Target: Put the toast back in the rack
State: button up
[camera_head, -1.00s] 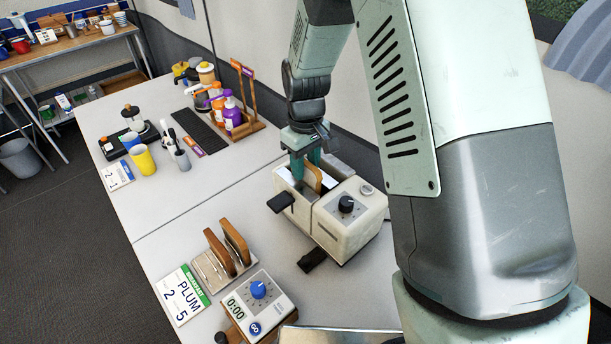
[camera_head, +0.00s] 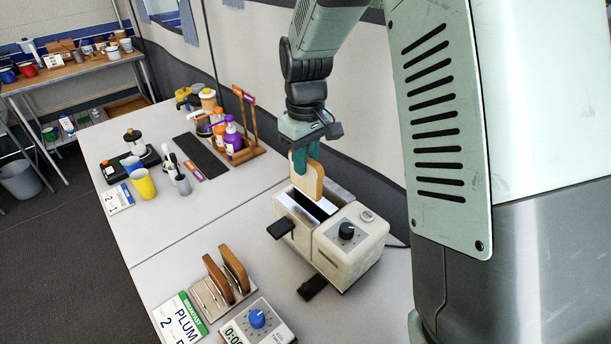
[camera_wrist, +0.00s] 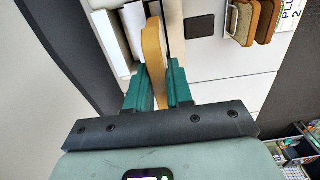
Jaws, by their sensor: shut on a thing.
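My gripper (camera_head: 305,152) is shut on a slice of toast (camera_head: 308,178) and holds it upright above the toaster (camera_head: 350,232). In the wrist view the toast (camera_wrist: 153,58) stands between the two green fingers (camera_wrist: 153,88). The toaster's slots lie below the slice; whether the slice's lower edge is fully clear of them is hard to tell. The toast rack (camera_head: 208,298) stands at the front left of the toaster and holds two browned slices (camera_head: 226,275) upright. The rack (camera_wrist: 232,22) also shows at the top right of the wrist view.
A timer with a blue knob (camera_head: 257,319) and a PLUM card (camera_head: 180,321) sit by the rack. The toaster's black lever (camera_head: 281,229) sticks out to its left. Cups (camera_head: 143,184) and bottles (camera_head: 233,138) stand farther back. The counter between them and the rack is clear.

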jog(key=s+a+f, duration=0.4)
jog(key=s+a, duration=0.5)
jog(key=a, duration=0.2)
jog(key=s+a+f, duration=0.5)
jog(key=s+a, duration=0.4)
jog(key=a, duration=0.2)
jog(key=shift+s+d+f, duration=0.1)
jog(key=shift+f, duration=2.15)
jog(key=shift+d+f, duration=0.1)
jog(key=shift+f, duration=2.15)
jog(key=o, duration=1.1)
jog(key=shift+r, duration=3.55)
